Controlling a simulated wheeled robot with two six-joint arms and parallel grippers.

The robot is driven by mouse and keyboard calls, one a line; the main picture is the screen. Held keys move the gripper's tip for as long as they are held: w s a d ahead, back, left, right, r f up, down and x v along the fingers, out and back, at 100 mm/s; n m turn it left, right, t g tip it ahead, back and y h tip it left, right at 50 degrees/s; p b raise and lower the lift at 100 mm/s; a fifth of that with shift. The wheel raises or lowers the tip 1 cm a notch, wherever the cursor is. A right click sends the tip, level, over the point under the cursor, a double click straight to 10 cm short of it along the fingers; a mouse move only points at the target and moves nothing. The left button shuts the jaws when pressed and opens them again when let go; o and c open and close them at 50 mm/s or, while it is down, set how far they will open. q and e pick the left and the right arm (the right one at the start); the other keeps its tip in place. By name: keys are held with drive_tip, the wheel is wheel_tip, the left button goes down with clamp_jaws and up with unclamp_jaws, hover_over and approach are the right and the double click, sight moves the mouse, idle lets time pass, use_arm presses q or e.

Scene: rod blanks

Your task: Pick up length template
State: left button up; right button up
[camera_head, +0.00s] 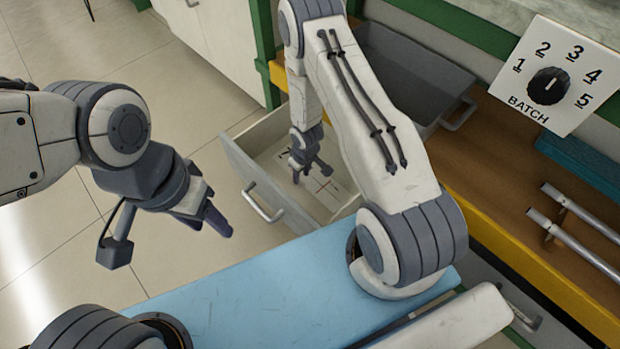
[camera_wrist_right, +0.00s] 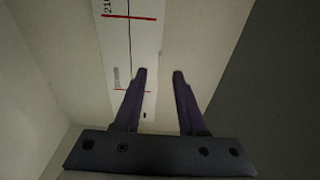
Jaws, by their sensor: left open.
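The length template is a white strip with red cross lines and printed numbers, lying in the open drawer (camera_head: 234,165). Part of the length template (camera_head: 327,190) shows beside my right gripper (camera_head: 312,174) in the head view. In the right wrist view the template (camera_wrist_right: 128,45) runs up from the left finger, and its lower part is partly covered by that finger. My right gripper (camera_wrist_right: 159,72) is open with nothing between its fingers. It is down inside the drawer; whether it touches the template I cannot tell. My left gripper (camera_head: 216,216) is open and empty, outside the drawer.
A blue mat (camera_head: 250,290) lies in front of the drawer. A grey bin (camera_head: 415,75) stands behind it. On the right are a batch dial (camera_head: 548,86) and metal rods (camera_head: 580,240) on a wooden bench. The drawer walls stand close around my right gripper.

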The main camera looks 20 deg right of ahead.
sight(301, 180)
drive_tip(key=f+b, duration=0.1)
drive_tip(key=f, duration=0.2)
drive_tip(key=shift+w+f, duration=0.1)
drive_tip(key=shift+w, duration=0.1)
clamp_jaws()
idle(1.2)
